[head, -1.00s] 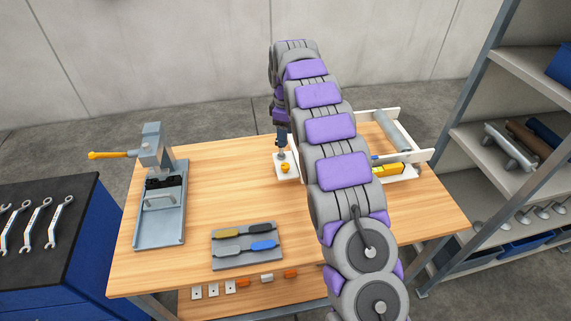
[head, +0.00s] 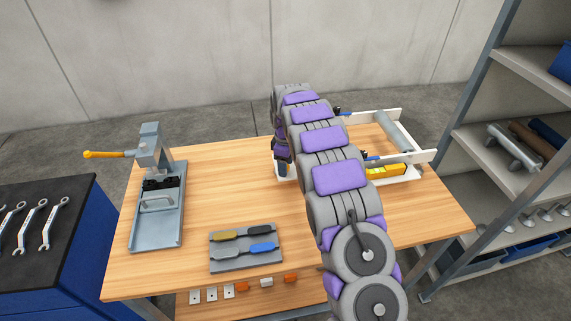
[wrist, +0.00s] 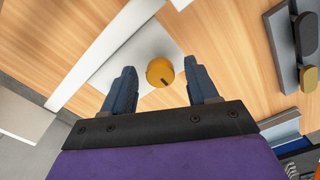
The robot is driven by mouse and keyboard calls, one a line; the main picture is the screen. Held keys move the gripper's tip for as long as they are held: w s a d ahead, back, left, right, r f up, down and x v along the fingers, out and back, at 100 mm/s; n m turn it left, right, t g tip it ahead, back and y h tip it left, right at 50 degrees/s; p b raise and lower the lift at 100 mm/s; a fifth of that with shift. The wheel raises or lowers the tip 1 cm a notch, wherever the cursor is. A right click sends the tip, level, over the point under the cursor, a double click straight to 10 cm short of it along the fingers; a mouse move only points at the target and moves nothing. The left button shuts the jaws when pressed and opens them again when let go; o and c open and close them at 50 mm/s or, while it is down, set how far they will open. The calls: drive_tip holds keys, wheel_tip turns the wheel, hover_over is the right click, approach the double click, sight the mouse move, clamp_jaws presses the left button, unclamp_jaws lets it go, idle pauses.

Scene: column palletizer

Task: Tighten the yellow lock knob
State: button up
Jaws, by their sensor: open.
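The yellow lock knob (wrist: 159,72) is round with a dark mark on its lower edge. It sits on a white plate (wrist: 150,48) joined to a white rail (wrist: 105,50) in the wrist view. My gripper (wrist: 160,86) is open, with one blue-grey finger on either side of the knob and a gap on both sides. In the head view, the end of my arm is low over the left end of the white roller frame (head: 421,155), and the knob is hidden behind it.
A grey press with a yellow handle (head: 104,154) stands on the table's left. A grey tray (head: 246,263) with several handled tools lies at the front. A yellow level (head: 384,170) lies in the frame. Shelves (head: 500,190) stand right. The table's middle left is clear.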

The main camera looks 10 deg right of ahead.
drive_tip(key=c, duration=1)
drive_tip(key=shift+c, duration=0.2)
drive_tip(key=shift+r+m+p, duration=0.1)
drive_tip(key=shift+m+p, duration=0.3)
drive_tip(key=m+p, duration=0.2)
drive_tip(key=shift+r+m, duration=0.1)
drive_tip(key=shift+m, duration=0.2)
drive_tip(key=m+p, duration=0.3)
drive_tip(key=m, duration=0.1)
drive_tip(key=shift+m, duration=0.3)
drive_tip(key=m+p, duration=0.1)
drive_tip(key=m, duration=0.3)
drive_tip(key=shift+a+m+p, duration=0.1)
drive_tip(key=shift+m+p, duration=0.2)
drive_tip(key=shift+p, duration=0.1)
drive_tip(key=shift+m+p, duration=0.55)
drive_tip(key=shift+m, duration=1.55)
